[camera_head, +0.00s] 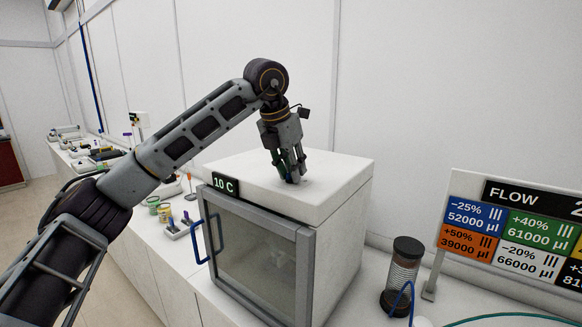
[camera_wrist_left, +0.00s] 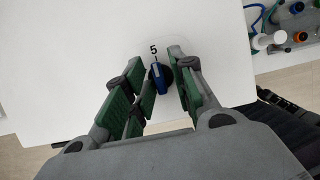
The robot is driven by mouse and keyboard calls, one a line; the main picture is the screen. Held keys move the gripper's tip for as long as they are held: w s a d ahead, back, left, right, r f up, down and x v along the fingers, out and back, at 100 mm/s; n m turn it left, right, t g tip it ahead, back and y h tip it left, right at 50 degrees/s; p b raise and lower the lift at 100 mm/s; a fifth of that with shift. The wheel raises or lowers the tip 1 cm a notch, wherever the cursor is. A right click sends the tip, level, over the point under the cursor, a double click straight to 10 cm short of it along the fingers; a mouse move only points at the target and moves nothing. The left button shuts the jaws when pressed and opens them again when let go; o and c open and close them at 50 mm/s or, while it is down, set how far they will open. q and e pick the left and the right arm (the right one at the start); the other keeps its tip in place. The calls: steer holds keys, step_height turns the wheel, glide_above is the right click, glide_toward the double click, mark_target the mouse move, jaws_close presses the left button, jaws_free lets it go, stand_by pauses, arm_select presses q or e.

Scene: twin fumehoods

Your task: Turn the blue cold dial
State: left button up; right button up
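The blue dial (camera_wrist_left: 158,78) sits on the white top of the cold box (camera_head: 346,172). In the left wrist view it stands between the fingers of my left gripper (camera_wrist_left: 160,86), with a "5" mark just beyond it. The fingers are spread around the dial, with a visible gap at least on the right side. In the head view my left gripper (camera_head: 290,176) points straight down at the box top, and the dial is mostly hidden behind its fingers. The box front carries a "10 C" display (camera_head: 225,184).
The box has a glass door with a blue handle (camera_head: 207,240). A dark-capped cylinder (camera_head: 403,275) and a FLOW sign (camera_head: 520,230) stand to its right. Small bottles and racks (camera_head: 165,212) line the bench at left. A white wall is behind.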

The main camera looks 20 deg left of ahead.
arm_select(q)
steer(key=shift+w+a, duration=0.1)
steer(key=shift+r, duration=0.15)
steer(key=v, duration=1.1)
steer(key=shift+r, duration=0.25)
stand_by(0.6)
